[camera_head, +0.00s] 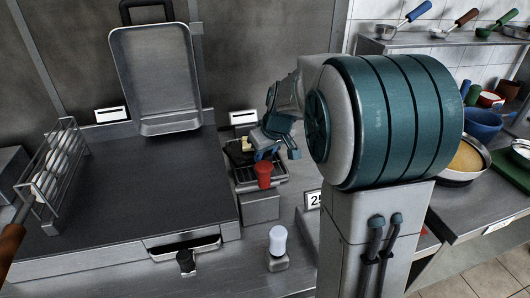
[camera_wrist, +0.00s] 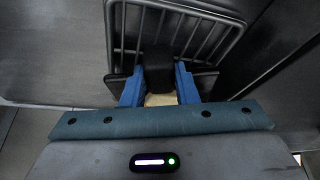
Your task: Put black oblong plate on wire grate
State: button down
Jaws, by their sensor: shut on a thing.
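The black oblong plate (camera_head: 235,152) is at the wire grate, partly hidden by my gripper in the head view. A yellowish piece (camera_head: 247,144) shows on or beside it. The wire grate (camera_head: 244,176) is a small rack of metal bars beside the large flat griddle. My gripper (camera_head: 266,154) is low over the grate. In the wrist view, the blue fingers of my gripper (camera_wrist: 158,85) are shut on a dark part that appears to be the plate (camera_wrist: 158,68). The grate's bars (camera_wrist: 205,42) lie right behind it. I cannot tell whether the plate touches the bars.
A red shaker (camera_head: 264,174) stands close in front of the grate. A white-topped shaker (camera_head: 278,241) is nearer the front. The large griddle (camera_head: 130,200) fills the left, with a rack of white items (camera_head: 55,165) and a leaning metal tray (camera_head: 157,75).

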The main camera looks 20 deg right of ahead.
jog(key=shift+f+b, duration=0.35)
jog(key=shift+f, duration=0.05)
jog(key=c, duration=1.1)
grip_release()
jog(key=shift+o, duration=0.2)
jog(key=p+v, duration=0.1)
jog(key=v, duration=1.2)
jog(key=shift+r, duration=0.35)
jog(key=shift+s, duration=0.1)
